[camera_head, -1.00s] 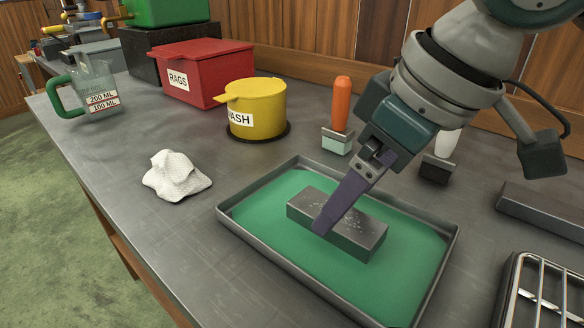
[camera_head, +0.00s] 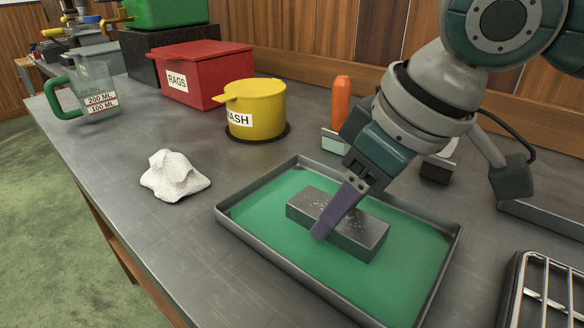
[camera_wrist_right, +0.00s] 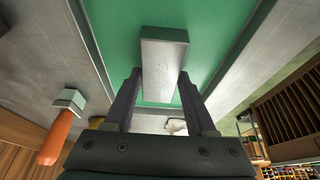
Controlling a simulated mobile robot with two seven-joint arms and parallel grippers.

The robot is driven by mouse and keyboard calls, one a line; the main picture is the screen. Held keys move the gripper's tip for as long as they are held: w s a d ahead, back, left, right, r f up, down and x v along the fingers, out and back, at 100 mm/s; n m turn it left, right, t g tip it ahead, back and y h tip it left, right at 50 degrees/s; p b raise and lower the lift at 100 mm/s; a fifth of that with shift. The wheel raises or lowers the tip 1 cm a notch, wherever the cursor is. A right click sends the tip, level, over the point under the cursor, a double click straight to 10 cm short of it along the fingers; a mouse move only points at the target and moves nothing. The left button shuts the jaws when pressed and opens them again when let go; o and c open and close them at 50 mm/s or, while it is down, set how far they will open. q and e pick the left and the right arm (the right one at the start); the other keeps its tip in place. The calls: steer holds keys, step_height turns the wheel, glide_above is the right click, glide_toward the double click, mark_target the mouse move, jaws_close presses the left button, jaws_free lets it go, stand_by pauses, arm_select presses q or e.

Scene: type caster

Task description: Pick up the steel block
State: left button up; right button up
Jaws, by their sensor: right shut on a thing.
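The steel block (camera_head: 362,238) is a dark grey bar with wet-looking specks on top. It lies in a shallow metal tray (camera_head: 228,214) with a green bottom. My right gripper (camera_head: 322,234) comes down from the upper right, its purple fingers across the middle of the block. In the right wrist view, the block (camera_wrist_right: 163,70) sits between the two fingers (camera_wrist_right: 158,90), one along each side, and the gripper is shut on it. Whether the block touches the tray bottom is hard to tell. My left gripper is not in view.
A crumpled white cloth (camera_head: 175,178) lies left of the tray. A yellow pot (camera_head: 256,108), a red rags box (camera_head: 200,72) and an orange-handled tool (camera_head: 341,102) stand behind. A metal rack (camera_head: 545,290) is at the lower right. The bench is clear at front left.

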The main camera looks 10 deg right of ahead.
jaws_close()
steer(key=shift+r, duration=0.1)
stand_by(0.3)
